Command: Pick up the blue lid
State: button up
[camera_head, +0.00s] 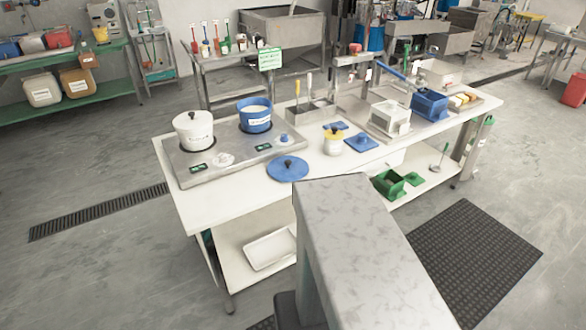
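A round blue lid (288,168) with a small knob on top lies flat on the white table (230,205), near its front edge. It is in front of the steel two-place panel (190,172). An open blue pot (256,126) with pale contents stands on that panel, behind the lid. A square blue lid-like piece (361,142) with a knob lies further right, with a smaller blue piece behind it. My gripper is not in view. A large grey part, likely my own, fills the lower middle and hides some of the table's front edge.
A white lidded pot (194,130) stands left of the blue pot. A white box (390,117) and a blue box (430,104) stand further right. The table's front left is clear.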

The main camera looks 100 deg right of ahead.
aim_at(283, 167)
jog(key=k, duration=2.25)
jog(key=z, duration=0.6)
jog(key=i, duration=1)
jog(key=z, duration=0.05)
